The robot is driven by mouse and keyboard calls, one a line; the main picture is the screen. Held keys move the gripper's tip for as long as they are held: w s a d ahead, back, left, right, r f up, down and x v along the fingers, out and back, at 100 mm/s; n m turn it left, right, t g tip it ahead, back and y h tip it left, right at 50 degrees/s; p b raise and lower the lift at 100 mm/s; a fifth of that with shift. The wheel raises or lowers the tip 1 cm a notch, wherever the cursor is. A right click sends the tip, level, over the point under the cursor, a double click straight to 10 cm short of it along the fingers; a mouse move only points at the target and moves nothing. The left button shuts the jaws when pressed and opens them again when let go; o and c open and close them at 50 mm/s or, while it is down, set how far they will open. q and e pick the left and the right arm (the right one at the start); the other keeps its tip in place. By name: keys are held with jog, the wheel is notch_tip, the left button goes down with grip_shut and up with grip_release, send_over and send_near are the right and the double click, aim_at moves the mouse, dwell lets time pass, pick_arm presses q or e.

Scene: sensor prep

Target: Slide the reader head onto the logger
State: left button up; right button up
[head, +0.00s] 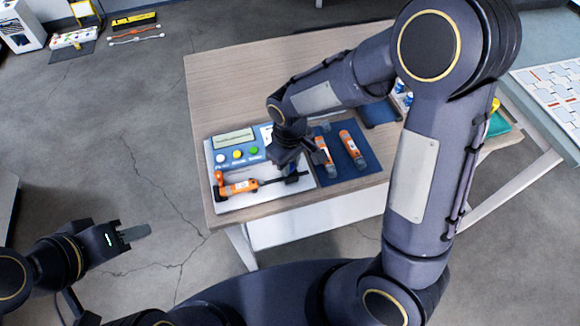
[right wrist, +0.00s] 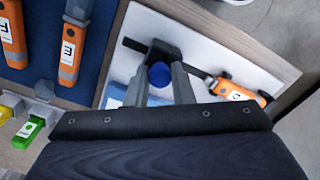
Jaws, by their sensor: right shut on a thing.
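An orange logger (head: 240,187) with a white label and a thin black rod lies on a white board (head: 215,205) at the table's front left. It also shows in the right wrist view (right wrist: 238,92). My right gripper (head: 291,171) is low over the board's right part, at the rod's far end. In the right wrist view its fingers (right wrist: 163,62) are shut on what seems to be the reader head, with a blue round part (right wrist: 158,75) between them. The fingers hide much of it, and I cannot tell whether it touches the rod. My left gripper (head: 134,233) is away from the table, seen side-on.
A panel with a display (head: 233,139) and white, yellow and green buttons stands behind the logger. Two orange-and-white devices (head: 325,155) (head: 352,148) lie on a blue mat (head: 345,174) to the right. The table's back left (head: 225,85) is clear.

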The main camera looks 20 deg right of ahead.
aim_at(266, 183)
jog(key=shift+a, duration=0.15)
jog(key=shift+s+a, duration=0.1)
jog(key=shift+a, duration=2.95)
jog(key=o, duration=0.7)
notch_tip(266, 183, up, 7)
jog(key=p, duration=0.5)
